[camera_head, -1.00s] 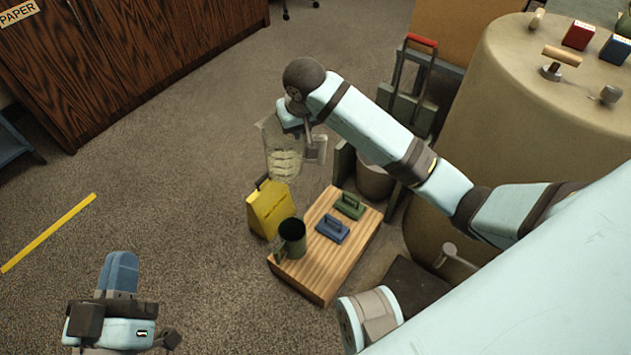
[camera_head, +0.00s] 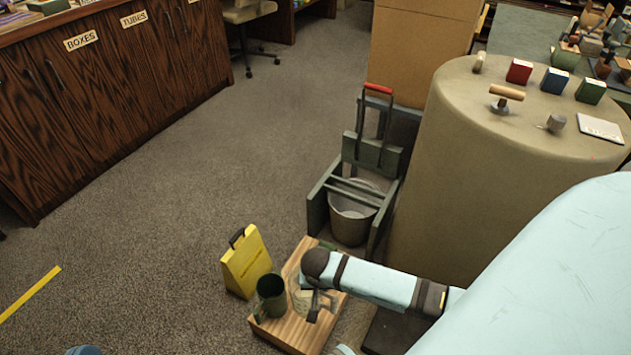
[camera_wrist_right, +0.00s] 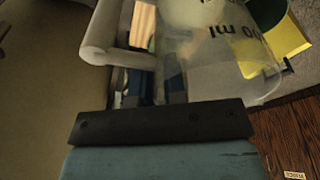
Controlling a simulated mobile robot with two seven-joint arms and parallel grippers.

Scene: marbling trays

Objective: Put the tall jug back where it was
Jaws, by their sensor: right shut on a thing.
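The tall jug is clear with black marking; its body (camera_wrist_right: 222,45) fills the upper right of the right wrist view, with a pale handle (camera_wrist_right: 100,45). In the head view the jug (camera_head: 302,300) is small and partly covered by my right gripper (camera_head: 318,304), over the wooden board (camera_head: 287,330). My right gripper (camera_wrist_right: 155,88) is shut on the jug at its handle side. I cannot tell whether the jug touches the board. Only a blue tip of my left gripper (camera_head: 83,350) shows at the bottom edge, so its opening is hidden.
A dark green mug (camera_head: 271,300) stands on the board, left of the jug. A yellow container (camera_head: 246,265) stands beside the board. A grey-green cart (camera_head: 318,205) with a bucket (camera_head: 350,222) is behind, near a round beige table (camera_head: 450,130).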

